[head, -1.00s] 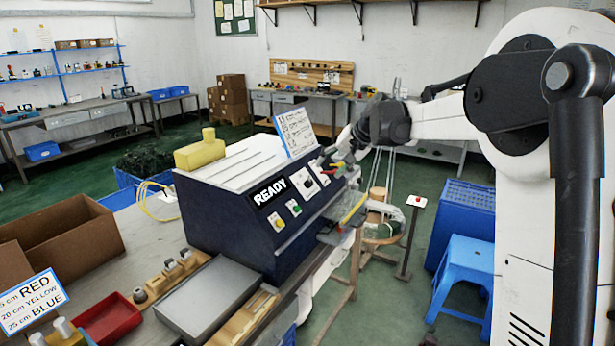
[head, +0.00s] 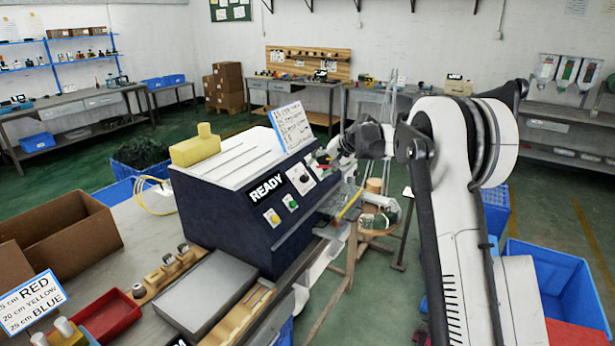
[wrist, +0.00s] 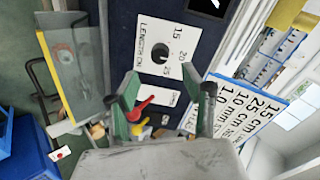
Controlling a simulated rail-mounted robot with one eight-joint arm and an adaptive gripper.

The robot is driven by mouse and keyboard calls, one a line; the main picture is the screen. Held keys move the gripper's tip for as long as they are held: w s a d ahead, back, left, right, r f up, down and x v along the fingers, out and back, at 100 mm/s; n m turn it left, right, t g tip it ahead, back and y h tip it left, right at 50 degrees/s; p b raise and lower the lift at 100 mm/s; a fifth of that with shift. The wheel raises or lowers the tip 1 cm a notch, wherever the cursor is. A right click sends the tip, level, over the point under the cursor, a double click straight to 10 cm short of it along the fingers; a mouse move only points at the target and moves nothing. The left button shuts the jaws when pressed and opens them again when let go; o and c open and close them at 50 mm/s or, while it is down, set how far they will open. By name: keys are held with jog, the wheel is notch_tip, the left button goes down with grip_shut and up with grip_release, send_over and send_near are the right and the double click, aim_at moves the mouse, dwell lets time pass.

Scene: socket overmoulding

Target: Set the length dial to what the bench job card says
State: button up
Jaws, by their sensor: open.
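The length dial (wrist: 158,53) is a dark round knob on a white plate marked 15, 20 and 25, on the sloped front of the dark blue machine. It also shows in the head view (head: 305,180). Its pointer is too small to read for certain. My gripper (wrist: 160,92) is open and empty, its fingers framing the space just below the dial plate in the wrist view; no contact shows. In the head view my gripper (head: 326,160) is beside the panel's upper right. The bench card (head: 30,302) at lower left reads RED, 20 cm YELLOW, 25 cm BLUE; its first number is cut off.
A second card (head: 293,127) with lengths stands on the machine (head: 215,215) and shows close by in the wrist view (wrist: 235,105). Red (wrist: 139,109) and yellow (wrist: 140,128) levers sit between my fingers in the picture. A clear guard (wrist: 78,70) is at left.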

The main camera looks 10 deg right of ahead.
aim_at(307, 177)
jog(key=x, duration=0.7)
jog(key=shift+w+a+f+p, duration=0.2)
jog(key=shift+w+p, duration=0.05)
jog(key=shift+p, duration=0.1)
grip_shut()
jog(key=shift+f+n+b, duration=0.1)
jog(key=shift+n+b, duration=0.85)
jog(key=shift+n, duration=0.05)
jog(key=n+b, duration=0.2)
jog(key=n, duration=0.1)
jog(key=shift+s+f+t, duration=0.1)
jog(key=shift+t, duration=0.2)
jog(key=n+b, duration=0.3)
jog(key=n, duration=0.3)
jog(key=shift+n+y, duration=0.3)
jog(key=shift+n, duration=0.1)
